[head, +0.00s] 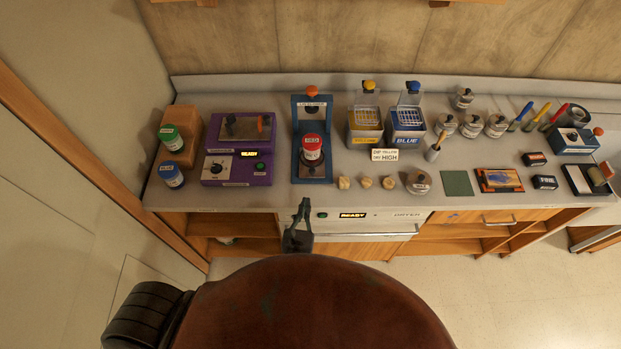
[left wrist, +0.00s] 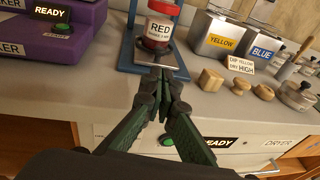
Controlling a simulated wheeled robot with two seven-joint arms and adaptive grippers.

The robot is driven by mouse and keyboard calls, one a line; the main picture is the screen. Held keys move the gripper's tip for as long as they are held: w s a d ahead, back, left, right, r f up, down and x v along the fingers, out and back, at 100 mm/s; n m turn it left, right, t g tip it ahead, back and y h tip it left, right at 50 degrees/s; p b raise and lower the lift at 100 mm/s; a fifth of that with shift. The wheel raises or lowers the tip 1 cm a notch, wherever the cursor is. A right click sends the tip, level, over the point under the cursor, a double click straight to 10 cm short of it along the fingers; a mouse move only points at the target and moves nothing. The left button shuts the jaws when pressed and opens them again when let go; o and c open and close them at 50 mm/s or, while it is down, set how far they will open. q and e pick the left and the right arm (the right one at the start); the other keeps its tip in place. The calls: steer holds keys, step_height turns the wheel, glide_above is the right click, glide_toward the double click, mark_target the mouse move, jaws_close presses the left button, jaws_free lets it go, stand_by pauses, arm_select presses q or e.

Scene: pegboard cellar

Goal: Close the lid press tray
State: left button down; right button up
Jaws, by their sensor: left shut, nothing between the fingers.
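The lid press (head: 327,118) is a blue frame with an orange knob on top, standing on the bench. Under the jar is the press's tray (left wrist: 133,60), a grey plate at the front of the blue base. My left gripper (head: 305,203) is shut and empty, just in front of the bench edge below the press. In the left wrist view its fingertips (left wrist: 162,74) overlap the tray's front edge; I cannot tell if they touch.
A purple shaker (head: 237,171) stands left of the press. Yellow (head: 365,138) and blue (head: 408,130) dip tanks stand right. Several small wooden pieces (head: 366,183) lie near the front edge. The dryer drawer (head: 360,228) is below, showing READY.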

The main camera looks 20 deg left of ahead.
mark_target(312, 173)
arm_select(q)
steer(key=p+x, duration=0.1)
steer(key=x, duration=1)
steer(key=shift+w+f, duration=0.1)
steer(key=shift+w, duration=0.4)
arm_select(e)
steer(key=shift+s+d+r, duration=0.3)
steer(key=shift+s+r, duration=0.2)
steer(key=shift+r, duration=0.05)
